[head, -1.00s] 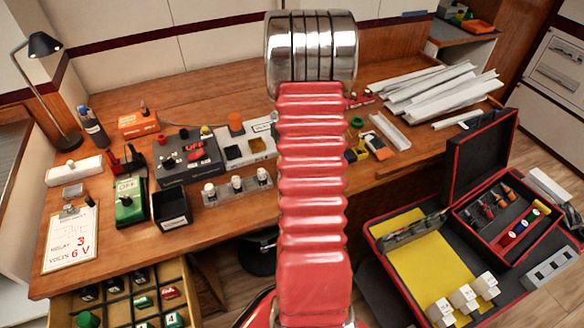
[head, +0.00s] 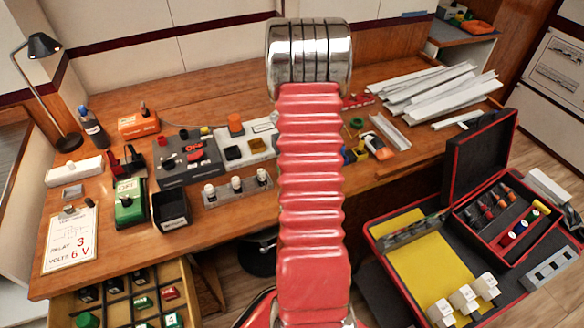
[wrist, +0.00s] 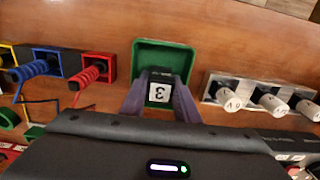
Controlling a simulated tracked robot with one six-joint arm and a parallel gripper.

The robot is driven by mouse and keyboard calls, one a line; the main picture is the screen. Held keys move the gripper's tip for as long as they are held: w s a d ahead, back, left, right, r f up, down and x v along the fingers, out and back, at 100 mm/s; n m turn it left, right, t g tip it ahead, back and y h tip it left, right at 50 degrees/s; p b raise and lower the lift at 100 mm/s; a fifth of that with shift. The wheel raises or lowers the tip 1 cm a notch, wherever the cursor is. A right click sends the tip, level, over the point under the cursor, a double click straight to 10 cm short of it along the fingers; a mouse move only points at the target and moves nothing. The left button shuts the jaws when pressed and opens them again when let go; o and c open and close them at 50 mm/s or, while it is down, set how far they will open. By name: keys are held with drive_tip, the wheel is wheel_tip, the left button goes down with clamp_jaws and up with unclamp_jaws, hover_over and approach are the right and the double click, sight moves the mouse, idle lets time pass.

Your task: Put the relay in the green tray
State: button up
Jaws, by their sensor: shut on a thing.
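The relay (wrist: 159,93) is a dark block with a white label reading 3, upside down in the wrist view. My gripper (wrist: 160,98) is shut on it, with one grey-purple finger at each side. The green tray (wrist: 162,46) is a small open box directly beyond the relay in the wrist view. The relay overlaps the tray's near side in the picture; I cannot tell how high it is above the tray floor. In the head view my red arm hides the gripper, relay and tray.
A strip with white knobs (wrist: 229,102) stands right. A card (head: 71,241) reads relay 3, volts 6 V. An open drawer (head: 175,275) holds more small blocks.

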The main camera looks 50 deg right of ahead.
drive_tip(key=shift+f, duration=0.1)
drive_tip(key=o, duration=0.8)
wheel_tip(320, 180, up, 12)
drive_tip(key=shift+r, duration=0.15)
idle(0.7)
